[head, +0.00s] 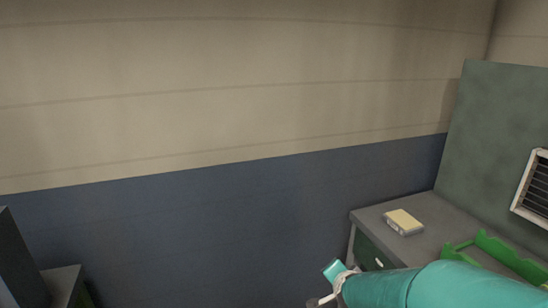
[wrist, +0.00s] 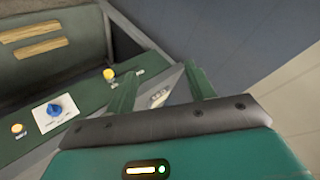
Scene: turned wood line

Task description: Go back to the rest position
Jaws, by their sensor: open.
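My gripper shows in the wrist view (wrist: 160,84) with its two green fingers spread apart. It is open, and I see nothing held in it. A small pale item (wrist: 158,97) shows beyond the gap between the fingers, too small to name. In the head view my teal arm reaches in from the lower right, and its far end (head: 335,283) is low in front of the bench; the fingers are not clear there.
A dark block (head: 18,260) is at left.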

